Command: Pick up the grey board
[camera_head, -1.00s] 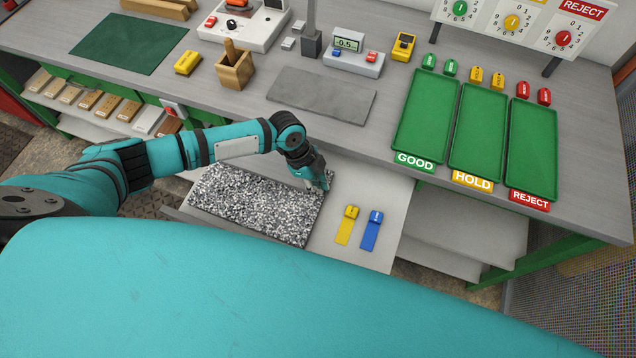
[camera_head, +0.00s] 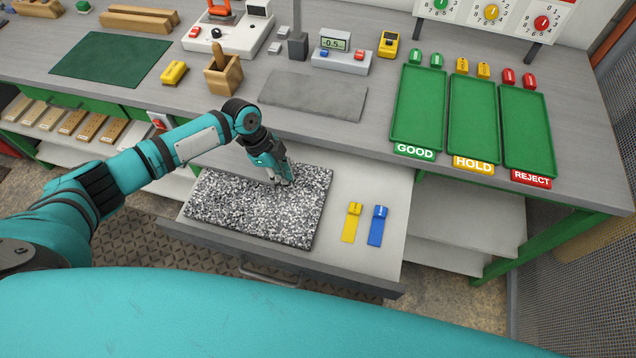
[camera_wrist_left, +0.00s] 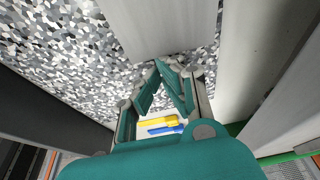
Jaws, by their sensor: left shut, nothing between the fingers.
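A speckled black-and-white, overall grey board (camera_head: 225,205) lies flat in an open drawer under the bench. A plain dark grey slab (camera_head: 315,95) lies on the bench top; I cannot tell which of the two is the task's grey board. My left gripper (camera_head: 283,183) is over the right part of the speckled board, pointing down. I cannot tell whether it touches the board. In the left wrist view its fingers (camera_wrist_left: 170,66) meet at the tips with nothing between them, and the speckled surface (camera_wrist_left: 65,55) is beyond them. My right gripper is not in view.
A yellow tool (camera_head: 353,222) and a blue tool (camera_head: 378,225) lie beside the speckled board. Green trays labelled GOOD (camera_head: 418,108), HOLD (camera_head: 474,120) and REJECT (camera_head: 528,130) stand on the bench. The bench's front edge overhangs the drawer's back. A wooden holder (camera_head: 222,83) stands near the arm.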

